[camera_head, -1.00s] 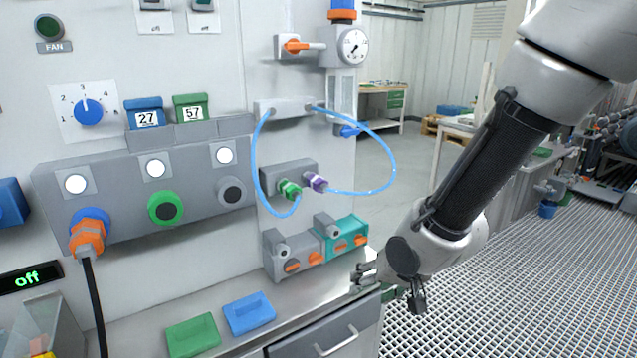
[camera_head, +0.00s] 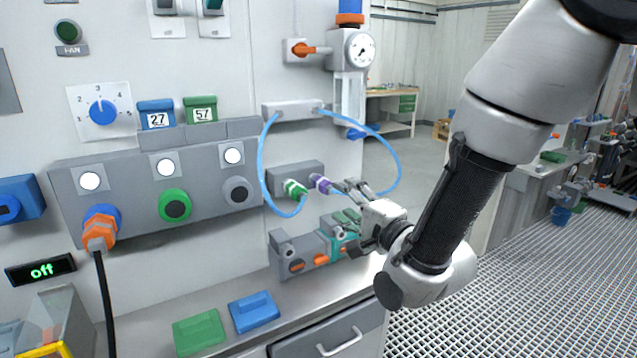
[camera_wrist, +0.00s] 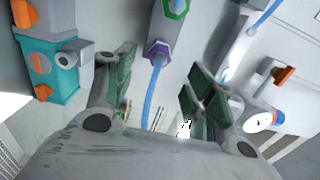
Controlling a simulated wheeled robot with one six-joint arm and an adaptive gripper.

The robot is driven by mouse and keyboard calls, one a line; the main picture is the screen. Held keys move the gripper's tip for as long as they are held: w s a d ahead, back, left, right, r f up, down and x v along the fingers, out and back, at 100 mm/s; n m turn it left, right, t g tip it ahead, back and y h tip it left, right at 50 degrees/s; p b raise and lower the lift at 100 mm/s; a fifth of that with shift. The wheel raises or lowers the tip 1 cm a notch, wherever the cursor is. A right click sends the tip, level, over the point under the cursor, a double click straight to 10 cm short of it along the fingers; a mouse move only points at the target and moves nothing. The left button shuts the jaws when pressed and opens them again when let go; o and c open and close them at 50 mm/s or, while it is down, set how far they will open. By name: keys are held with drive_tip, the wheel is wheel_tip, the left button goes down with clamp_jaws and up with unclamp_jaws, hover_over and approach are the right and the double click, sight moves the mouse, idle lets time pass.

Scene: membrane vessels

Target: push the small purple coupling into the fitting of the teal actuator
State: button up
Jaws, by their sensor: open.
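The small purple coupling (camera_head: 321,184) sits at the grey wall block on the end of a blue hose, right of a green coupling (camera_head: 295,188). In the wrist view the purple coupling (camera_wrist: 157,50) shows between my finger pads, with its hose running down between them. My gripper (camera_head: 347,199) is open, close to the coupling on its right side; its fingers (camera_wrist: 161,74) show no grip on it. The teal actuator (camera_head: 337,236) stands below on the ledge, partly hidden by my gripper. Its grey fitting (camera_wrist: 76,56) shows at the left in the wrist view.
A grey actuator (camera_head: 290,262) stands left of the teal one. Blue hoses (camera_head: 397,165) loop from the upper manifold (camera_head: 291,110). A pressure gauge (camera_head: 359,48) is at upper right. Green (camera_head: 199,331) and blue (camera_head: 253,312) trays lie on the ledge.

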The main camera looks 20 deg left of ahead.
sight(332, 191)
drive_tip(key=shift+x, duration=4.55)
clamp_jaws()
drive_tip(key=shift+s+d, duration=0.1)
drive_tip(key=shift+d, duration=0.05)
drive_tip(key=shift+v, duration=2.85)
